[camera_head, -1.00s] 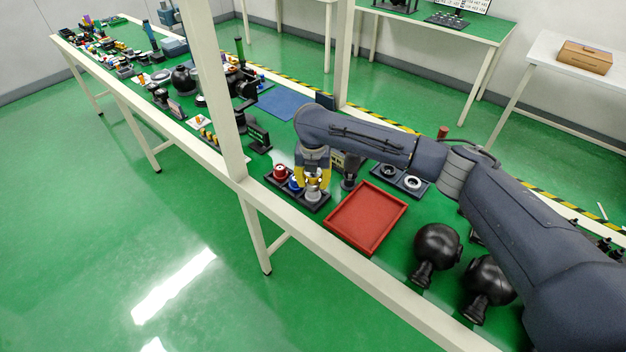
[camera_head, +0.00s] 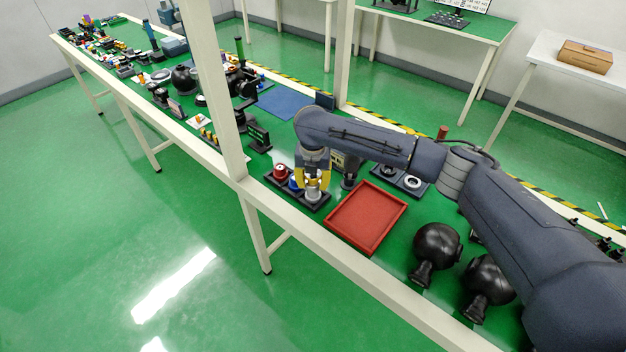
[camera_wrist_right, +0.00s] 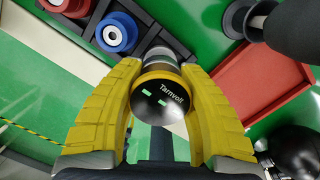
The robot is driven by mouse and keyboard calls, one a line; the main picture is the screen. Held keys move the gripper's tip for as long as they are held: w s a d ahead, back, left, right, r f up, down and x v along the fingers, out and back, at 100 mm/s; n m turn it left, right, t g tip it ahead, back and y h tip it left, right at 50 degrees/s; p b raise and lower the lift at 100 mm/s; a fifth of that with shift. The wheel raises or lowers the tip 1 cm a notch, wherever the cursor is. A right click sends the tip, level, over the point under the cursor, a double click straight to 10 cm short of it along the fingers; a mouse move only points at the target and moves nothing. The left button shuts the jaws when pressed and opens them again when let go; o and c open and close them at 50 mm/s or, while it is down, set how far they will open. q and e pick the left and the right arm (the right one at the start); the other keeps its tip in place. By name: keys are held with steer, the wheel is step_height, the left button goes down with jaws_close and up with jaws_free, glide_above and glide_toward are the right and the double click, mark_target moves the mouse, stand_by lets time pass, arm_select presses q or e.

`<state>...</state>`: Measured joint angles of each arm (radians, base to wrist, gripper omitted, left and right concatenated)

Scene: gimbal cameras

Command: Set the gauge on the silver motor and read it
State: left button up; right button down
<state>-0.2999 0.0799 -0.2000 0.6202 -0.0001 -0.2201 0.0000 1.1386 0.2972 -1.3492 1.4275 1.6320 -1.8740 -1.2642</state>
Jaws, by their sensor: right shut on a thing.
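A black tray (camera_head: 272,179) holds a red motor (camera_head: 281,171), a blue motor (camera_head: 294,184) and the silver motor (camera_head: 313,195) at its right end. My right gripper (camera_head: 314,183) is over the silver motor, pointing down. In the right wrist view its yellow fingers (camera_wrist_right: 161,78) are shut around a round, black-faced gauge (camera_wrist_right: 160,99). The gauge face has a white maker's name and two small green marks; I see no clear number. The silver motor (camera_wrist_right: 160,52) shows just behind the gauge; I cannot tell whether they touch. My left gripper is not in view.
An empty red tray (camera_head: 367,217) lies right of the black tray. A dark tray with ring-shaped parts (camera_head: 411,183) and a dark upright object (camera_head: 349,172) are behind. A white post (camera_head: 219,90) rises at the left.

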mark_target(313, 177)
steer(key=shift+f, duration=0.8)
steer(key=c, duration=0.8)
jaws_free()
steer(key=shift+c, duration=0.2)
steer(key=r, duration=0.4)
steer(key=s+r, duration=0.1)
steer(key=r, duration=0.6)
steer(key=shift+s+r, duration=0.25)
steer(key=shift+r, duration=0.15)
steer(key=shift+a, duration=0.1)
